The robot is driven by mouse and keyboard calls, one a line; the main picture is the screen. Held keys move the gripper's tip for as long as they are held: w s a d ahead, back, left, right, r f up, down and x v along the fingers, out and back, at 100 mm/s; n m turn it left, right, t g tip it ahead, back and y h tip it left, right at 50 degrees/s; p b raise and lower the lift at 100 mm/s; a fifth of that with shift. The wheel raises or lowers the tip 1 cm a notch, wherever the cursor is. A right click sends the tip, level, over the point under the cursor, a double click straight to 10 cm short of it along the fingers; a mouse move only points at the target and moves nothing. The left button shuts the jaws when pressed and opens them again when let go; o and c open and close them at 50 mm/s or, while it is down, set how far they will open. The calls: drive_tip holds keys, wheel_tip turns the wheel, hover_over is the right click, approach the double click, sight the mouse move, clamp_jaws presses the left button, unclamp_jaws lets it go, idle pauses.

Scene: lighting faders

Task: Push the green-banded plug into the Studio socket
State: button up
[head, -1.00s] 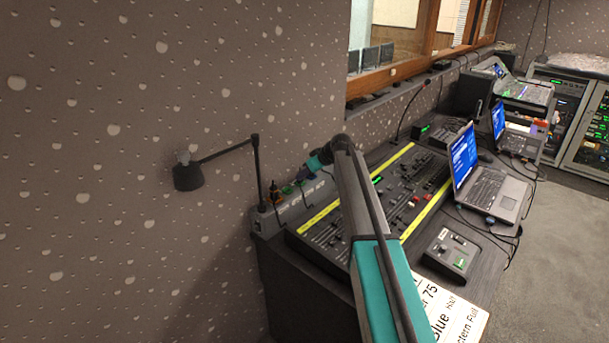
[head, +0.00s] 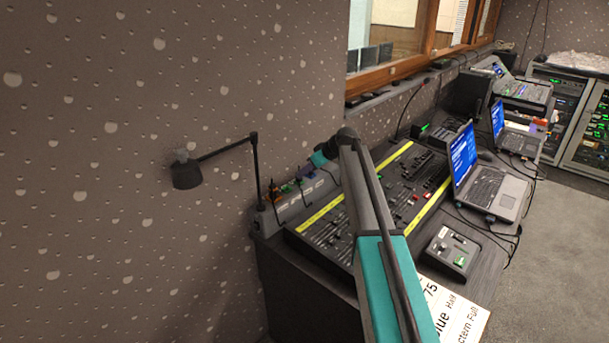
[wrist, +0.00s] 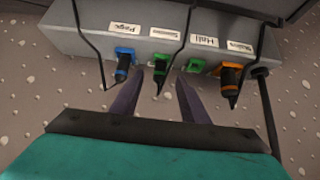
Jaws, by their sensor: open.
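The green-banded plug (wrist: 160,76) is dark with a green band. It points out of the socket strip under the second label from the left, which is too blurred to read. My gripper (wrist: 160,82) is open, with one purple finger on each side of this plug in the wrist view. Whether the fingers touch it, and how deep it sits, I cannot tell. An empty-looking green socket (wrist: 194,65) is just to the right, near the "Hall" label. In the head view my gripper is mostly hidden by my arm.
A blue-banded plug (wrist: 123,68) under "Page" is left of the fingers. An orange-banded plug (wrist: 230,80) under a blurred label is right. Black cables hang across the grey socket strip (wrist: 85,40). A lamp (head: 188,172) stands at the strip's left end, the mixing desk (head: 325,215) in front.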

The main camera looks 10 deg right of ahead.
drive_tip(key=b+v, duration=0.2)
drive_tip(key=v, duration=0.8)
drive_tip(key=shift+r, duration=0.2)
drive_tip(key=shift+s+d, duration=0.1)
drive_tip(key=shift+d, duration=0.05)
